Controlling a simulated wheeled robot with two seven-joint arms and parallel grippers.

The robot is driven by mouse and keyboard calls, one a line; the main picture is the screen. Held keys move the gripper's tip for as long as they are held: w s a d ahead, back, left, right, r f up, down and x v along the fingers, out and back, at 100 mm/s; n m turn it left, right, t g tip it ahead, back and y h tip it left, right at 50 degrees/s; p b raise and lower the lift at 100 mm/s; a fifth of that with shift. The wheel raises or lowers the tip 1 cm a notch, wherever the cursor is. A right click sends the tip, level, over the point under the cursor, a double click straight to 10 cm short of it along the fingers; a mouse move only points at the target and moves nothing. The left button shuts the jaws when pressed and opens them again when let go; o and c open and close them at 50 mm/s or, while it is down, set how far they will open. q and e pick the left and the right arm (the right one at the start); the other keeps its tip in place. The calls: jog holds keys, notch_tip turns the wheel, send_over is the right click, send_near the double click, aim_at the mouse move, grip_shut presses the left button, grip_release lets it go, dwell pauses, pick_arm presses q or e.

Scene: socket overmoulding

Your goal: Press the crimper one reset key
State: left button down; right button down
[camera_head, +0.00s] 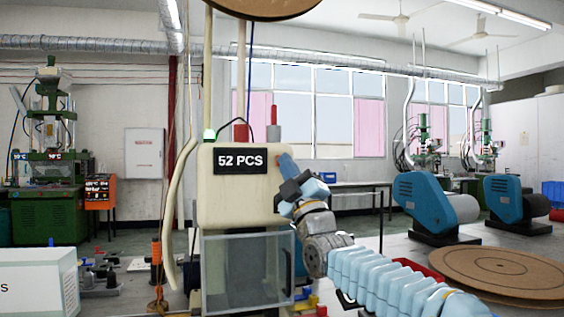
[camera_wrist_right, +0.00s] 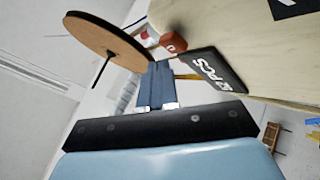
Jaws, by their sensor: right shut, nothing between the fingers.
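The crimper (camera_head: 225,208) is a cream machine with a black "52 PCS" display (camera_head: 240,161) on its front; the display also shows in the right wrist view (camera_wrist_right: 218,72). My right gripper (camera_head: 284,160) is shut and empty, its tips at the upper right of the crimper's front, just right of the display. In the right wrist view its closed blue fingers (camera_wrist_right: 155,84) point up the picture. A red piece with a white mark (camera_wrist_right: 173,43) shows just past the tips; I cannot tell if it is the reset key. Contact is not clear. My left gripper is not in view.
A clear guard box (camera_head: 245,272) is below the crimper's head. A round brown disc (camera_head: 262,8) hangs above and shows in the right wrist view (camera_wrist_right: 108,45). Two blue machines (camera_head: 430,203) and a flat disc (camera_head: 500,271) are at right.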

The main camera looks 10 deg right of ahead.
jog(key=shift+w, duration=0.1)
dwell(0.5)
jog(key=shift+w, duration=0.3)
jog(key=shift+w, duration=0.55)
dwell(0.6)
dwell(0.4)
jog(key=shift+s+b, duration=0.95)
jog(key=shift+b, duration=0.05)
